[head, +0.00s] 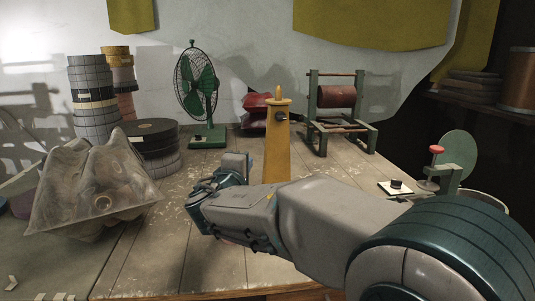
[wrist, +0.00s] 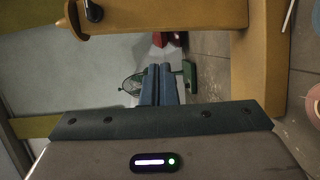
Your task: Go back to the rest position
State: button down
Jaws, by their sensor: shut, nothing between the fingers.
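My gripper (wrist: 160,84) shows in the wrist view with its two blue fingers side by side, shut and empty. In the head view my arm reaches from the lower right over the table (head: 200,250), and the hand is at the middle, in front of the yellow wooden post (head: 277,150). The fingertips are not clear in that view. In the wrist view the yellow wooden frame (wrist: 256,60) is close by, above and to the right of the fingers; I cannot tell that anything touches it.
A green fan (head: 206,85) and stacks of tape rolls (head: 95,95) stand at the back left. A winding frame with a red roll (head: 338,97) is back right. A small device with a red knob (head: 437,150) is at the right.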

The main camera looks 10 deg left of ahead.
jog(key=s+d+r+m+g+h+p, duration=0.1)
jog(key=s+d+m+g+h+p, duration=0.2)
jog(key=d, duration=0.6)
jog(key=s+d+r+m+g+p, duration=0.1)
jog(key=s+d+m+g+p, duration=0.3)
jog(key=d, duration=0.4)
jog(key=s+d+r+m+g+h+p, duration=0.1)
jog(key=s+d+m+g+h+p, duration=0.15)
jog(key=d+p, duration=0.45)
jog(key=s+d+m+g+y+p, duration=0.2)
jog(key=s+m+y+p, duration=0.1)
jog(key=s, duration=0.6)
jog(key=s+d+r+m+g+y+p, duration=0.1)
jog(key=s+d+m+g+y+p, duration=0.2)
jog(key=s+p, duration=0.3)
jog(key=s+m, duration=0.1)
jog(key=s, duration=0.3)
jog(key=shift+d+r+y+p, duration=0.2)
jog(key=shift+r+y+p, duration=0.05)
jog(key=shift+y+p, duration=0.1)
